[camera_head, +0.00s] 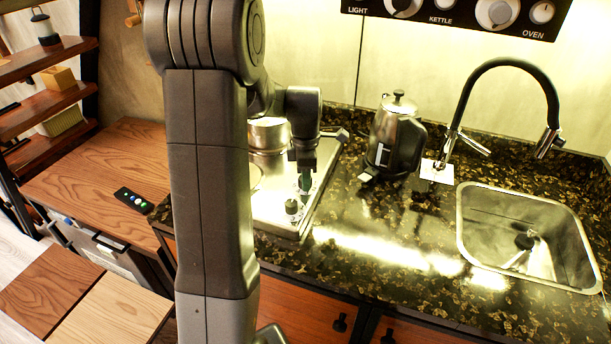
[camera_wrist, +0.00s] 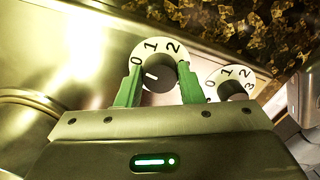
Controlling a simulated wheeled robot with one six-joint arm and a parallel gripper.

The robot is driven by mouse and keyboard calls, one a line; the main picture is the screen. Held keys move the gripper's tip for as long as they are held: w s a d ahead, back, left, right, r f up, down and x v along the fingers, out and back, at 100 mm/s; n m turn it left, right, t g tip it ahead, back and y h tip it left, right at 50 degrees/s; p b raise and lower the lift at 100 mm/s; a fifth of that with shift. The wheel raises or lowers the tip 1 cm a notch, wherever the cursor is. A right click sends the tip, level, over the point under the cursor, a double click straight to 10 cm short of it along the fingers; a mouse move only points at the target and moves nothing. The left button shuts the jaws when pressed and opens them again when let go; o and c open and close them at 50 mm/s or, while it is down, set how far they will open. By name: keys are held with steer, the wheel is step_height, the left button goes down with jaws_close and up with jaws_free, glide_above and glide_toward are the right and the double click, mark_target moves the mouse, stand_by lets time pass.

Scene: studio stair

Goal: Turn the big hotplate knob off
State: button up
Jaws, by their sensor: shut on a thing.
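The hotplate (camera_head: 270,205) is a pale metal plate on the dark stone counter. My gripper (camera_wrist: 159,68) has its green fingers on both sides of a dark knob (camera_wrist: 160,77), shut on it. This knob looks the larger of the two in the wrist view. Its white dial (camera_wrist: 150,47) shows 0, 1 and 2, and the white line on the knob points left, roughly towards the 0. A second knob (camera_wrist: 231,90) with a similar dial stands to its right, clear of the fingers. In the head view my gripper (camera_head: 304,182) reaches down behind a free knob (camera_head: 292,207); the held knob is hidden there.
A metal pot (camera_head: 268,134) stands at the back of the hotplate, partly behind my arm. A kettle (camera_head: 395,140) stands to the right, then the tap (camera_head: 462,100) and sink (camera_head: 470,235). A remote-like panel (camera_head: 134,200) lies on the wooden surface at left.

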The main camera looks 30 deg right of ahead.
steer(key=shift+r+n, duration=0.1)
steer(key=shift+n, duration=0.7)
steer(key=o, duration=1)
step_height(320, 180, up, 14)
steer(key=shift+f, duration=0.25)
